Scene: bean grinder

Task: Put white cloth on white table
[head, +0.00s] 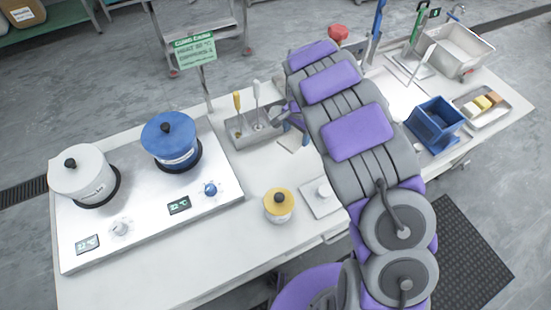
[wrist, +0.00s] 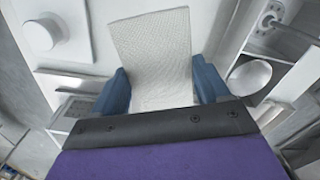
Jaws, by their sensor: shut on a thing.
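The white cloth (wrist: 152,48) is a textured white piece between the two blue fingers of my gripper (wrist: 163,86) in the wrist view. My gripper is shut on it, and the cloth stretches out beyond the fingers. In the head view my gripper (head: 291,118) is partly hidden by my own arm, near the grey utensil holder. A small pale patch below it in that view may be the cloth. The white table (head: 235,258) runs across the head view under my arm.
A hot plate (head: 140,215) with a white pot (head: 82,177) and a blue pot (head: 170,142) fills the left. A yellow-lidded jar (head: 279,205), grey utensil holder (head: 238,132), blue bin (head: 435,124) and sink (head: 458,50) stand on the table. Bare tabletop shows around the jar.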

